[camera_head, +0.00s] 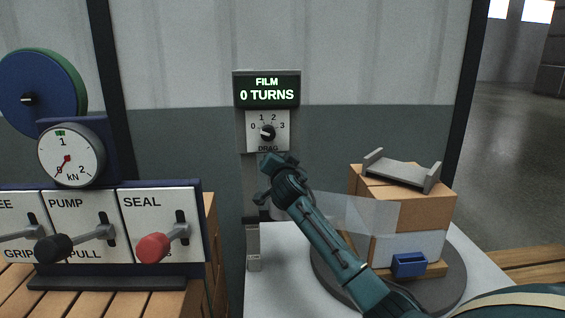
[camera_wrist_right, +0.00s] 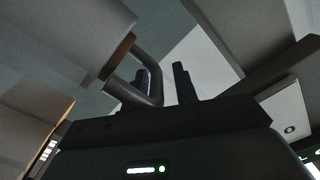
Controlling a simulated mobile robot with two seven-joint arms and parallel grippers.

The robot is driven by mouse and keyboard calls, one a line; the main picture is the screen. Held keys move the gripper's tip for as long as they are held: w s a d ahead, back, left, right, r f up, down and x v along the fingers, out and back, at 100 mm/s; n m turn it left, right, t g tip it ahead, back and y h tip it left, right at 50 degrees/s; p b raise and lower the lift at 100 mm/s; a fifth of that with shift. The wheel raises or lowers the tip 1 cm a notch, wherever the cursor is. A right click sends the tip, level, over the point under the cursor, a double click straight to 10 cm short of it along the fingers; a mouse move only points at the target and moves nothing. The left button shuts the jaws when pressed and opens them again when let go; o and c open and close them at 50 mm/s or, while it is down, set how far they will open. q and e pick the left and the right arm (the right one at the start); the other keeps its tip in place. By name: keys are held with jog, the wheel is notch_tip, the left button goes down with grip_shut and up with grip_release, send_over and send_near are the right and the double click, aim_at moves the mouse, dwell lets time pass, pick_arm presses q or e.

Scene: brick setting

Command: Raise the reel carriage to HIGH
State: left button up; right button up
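My right gripper (camera_head: 272,172) reaches in front of the upright post (camera_head: 253,245), below the drag dial. The reel carriage is mostly hidden behind it in the head view. In the right wrist view a grey loop handle (camera_wrist_right: 155,62) sticks out beside a pale roll with a tan end (camera_wrist_right: 70,35). My right gripper's fingers (camera_wrist_right: 163,72) stand apart, with the handle's bar between them. A gap shows between the bar and the right finger; firm contact cannot be told. No carriage height marking is readable. My left gripper is out of view.
Clear film (camera_head: 350,212) runs from behind my gripper to cardboard boxes (camera_head: 428,212) on a round turntable (camera_head: 330,278). A display (camera_head: 266,89) reads FILM 0 TURNS above the drag dial (camera_head: 268,132). A lever panel (camera_head: 140,205) with a gauge (camera_head: 70,155) stands at left.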

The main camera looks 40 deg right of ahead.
jog(key=shift+o, duration=0.8)
jog(key=shift+a, duration=0.25)
jog(key=shift+d+f, duration=0.1)
jog(key=shift+s+a+f, duration=0.1)
jog(key=shift+s+a, duration=0.2)
jog(key=shift+s, duration=0.25)
jog(key=b+v, duration=0.1)
jog(key=v, duration=1.1)
jog(key=shift+d, duration=0.1)
